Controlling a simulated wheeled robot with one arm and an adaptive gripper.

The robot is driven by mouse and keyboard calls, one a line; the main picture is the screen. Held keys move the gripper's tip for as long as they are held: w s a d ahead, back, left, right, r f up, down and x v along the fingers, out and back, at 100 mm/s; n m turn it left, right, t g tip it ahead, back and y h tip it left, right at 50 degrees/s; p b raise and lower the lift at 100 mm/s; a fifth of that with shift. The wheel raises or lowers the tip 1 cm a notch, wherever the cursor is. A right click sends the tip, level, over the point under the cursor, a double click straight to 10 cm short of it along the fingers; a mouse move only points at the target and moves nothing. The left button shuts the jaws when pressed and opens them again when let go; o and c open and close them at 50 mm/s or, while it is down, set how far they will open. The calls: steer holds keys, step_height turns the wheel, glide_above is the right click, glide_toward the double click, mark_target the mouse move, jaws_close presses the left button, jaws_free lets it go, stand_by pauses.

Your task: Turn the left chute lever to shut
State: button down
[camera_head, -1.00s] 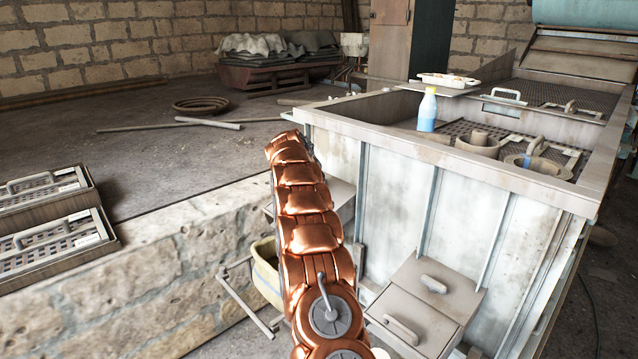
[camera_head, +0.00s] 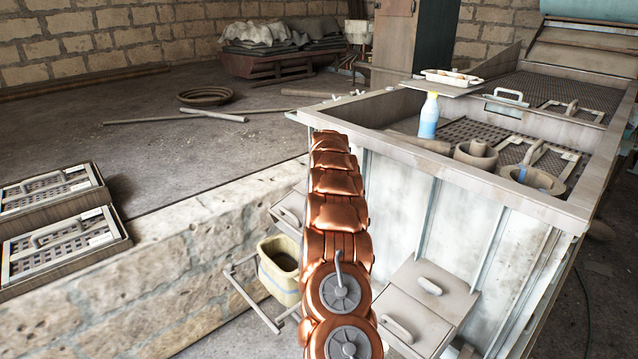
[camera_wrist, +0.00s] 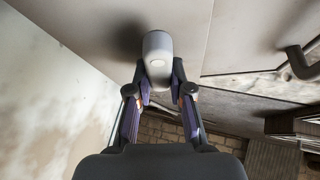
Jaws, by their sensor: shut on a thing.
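My gripper (camera_wrist: 160,88) shows in the wrist view, shut on a pale grey rounded lever knob (camera_wrist: 157,52). The knob sits between the two fingertips, against a flat grey panel. In the head view my copper arm reaches up along the tank's front and hides the gripper and the held lever. The left chute (camera_head: 288,208) juts from the tank's left part, partly covered by my arm. I cannot tell the lever's angle or how far the chute is shut.
A second chute (camera_head: 428,300) with pale handles is to the right of my arm. A yellowish bucket (camera_head: 280,275) stands left of my arm, beside a metal frame. Tray crates (camera_head: 65,240) lie left.

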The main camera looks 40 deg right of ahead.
steer(key=shift+f+n, duration=0.2)
steer(key=shift+n, duration=0.3)
steer(key=shift+a+n+y+b, duration=0.1)
steer(key=shift+n+y+b, duration=0.3)
steer(key=shift+y+b, duration=0.1)
steer(key=shift+r, duration=0.1)
steer(key=c, duration=1)
jaws_free()
steer(key=shift+c, duration=0.2)
steer(key=shift+r, duration=0.1)
steer(key=v, duration=1.2)
